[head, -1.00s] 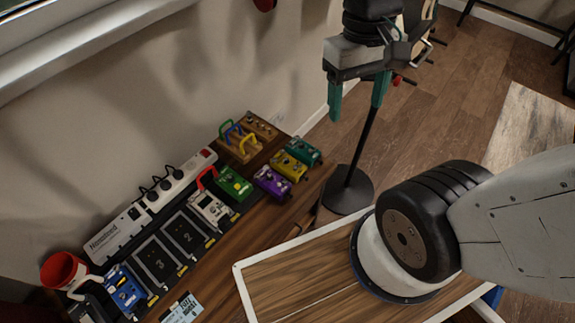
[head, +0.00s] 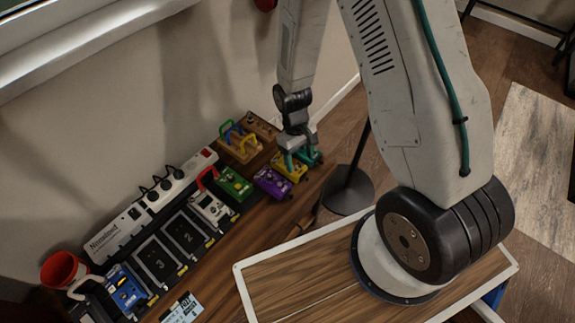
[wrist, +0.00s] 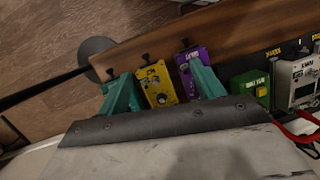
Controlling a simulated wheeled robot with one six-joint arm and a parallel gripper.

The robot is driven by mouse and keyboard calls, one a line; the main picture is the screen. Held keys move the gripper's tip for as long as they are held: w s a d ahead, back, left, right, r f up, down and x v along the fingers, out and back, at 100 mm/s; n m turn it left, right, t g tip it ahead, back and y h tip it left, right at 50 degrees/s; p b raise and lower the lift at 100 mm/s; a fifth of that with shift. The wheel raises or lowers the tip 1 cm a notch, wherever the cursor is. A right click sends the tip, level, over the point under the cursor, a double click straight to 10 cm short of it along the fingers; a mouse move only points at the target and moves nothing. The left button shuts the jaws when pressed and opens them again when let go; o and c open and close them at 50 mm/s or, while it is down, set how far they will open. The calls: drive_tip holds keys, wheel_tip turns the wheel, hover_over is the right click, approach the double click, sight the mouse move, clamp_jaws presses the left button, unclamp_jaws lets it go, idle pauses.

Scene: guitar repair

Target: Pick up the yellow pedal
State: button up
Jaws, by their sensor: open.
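The yellow pedal (head: 290,167) stands on the wooden bench between a purple pedal (head: 272,183) and a teal pedal (head: 312,157). My gripper (head: 298,158) is over the yellow pedal in the head view and partly covers it. In the wrist view, my gripper (wrist: 163,92) is open, with its two teal fingers on either side of the yellow pedal (wrist: 158,85). One finger overlaps the purple pedal (wrist: 188,65) in that picture. The teal pedal cannot be made out apart from the other finger there. I cannot tell how far the fingertips are above the bench.
A green pedal (head: 234,183) and a white pedal (head: 210,208) stand left of the purple one. A wooden rack with coloured cable loops (head: 240,148) is behind. A power strip (head: 150,205) runs along the wall. A black stand (head: 348,190) is on the floor right of the bench.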

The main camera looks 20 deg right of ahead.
sight(296, 174)
drive_tip(key=f, duration=0.1)
drive_tip(key=w+f, duration=0.1)
drive_tip(key=f, duration=0.1)
drive_tip(key=shift+w+a+f+t, duration=0.1)
drive_tip(key=shift+w+t, duration=0.1)
drive_tip(key=shift+t, duration=0.1)
drive_tip(key=w, duration=0.1)
drive_tip(key=w+n+t, duration=0.1)
drive_tip(key=w, duration=0.1)
drive_tip(key=w+t, duration=0.1)
drive_tip(key=w, duration=0.1)
drive_tip(key=shift+a+f, duration=0.15)
drive_tip(key=shift+f, duration=0.25)
drive_tip(key=shift+n, duration=0.3)
drive_tip(key=shift+w+a+f, duration=0.1)
drive_tip(key=shift+a+f, duration=0.05)
drive_tip(key=shift+f, duration=1.8)
drive_tip(key=shift+w+a+f, duration=0.1)
drive_tip(key=shift+a+f, duration=0.05)
drive_tip(key=shift+f, duration=1.75)
drive_tip(key=c, duration=1)
drive_tip(key=shift+r, duration=0.15)
